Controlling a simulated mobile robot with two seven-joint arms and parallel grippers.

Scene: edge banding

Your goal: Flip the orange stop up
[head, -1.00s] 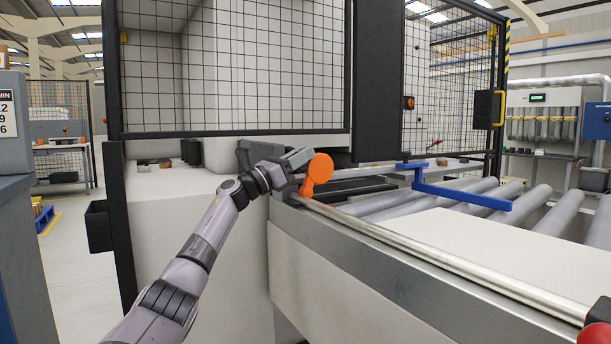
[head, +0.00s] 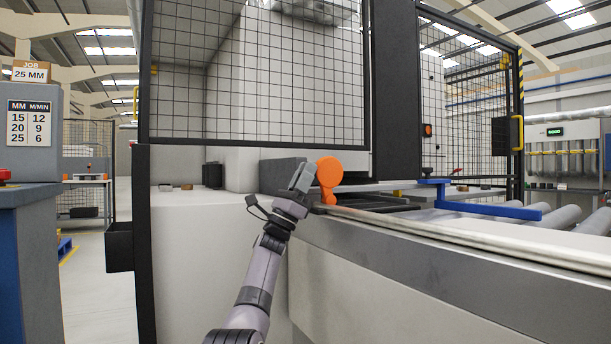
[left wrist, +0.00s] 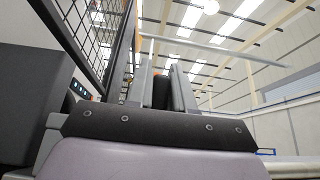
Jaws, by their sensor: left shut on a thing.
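The orange stop (head: 330,171) has a round disc on a short stem and stands upright at the near end of the conveyor's front rail, in the head view. My left gripper (head: 302,176) is right beside it on the left, pointing up, with its fingers shut on the stop. The exact contact is hidden in the head view. My right gripper is not in view.
A caged machine (head: 260,75) rises behind the stop. A black bin (head: 119,246) hangs at the left. A grey cabinet (head: 30,160) stands at the far left.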

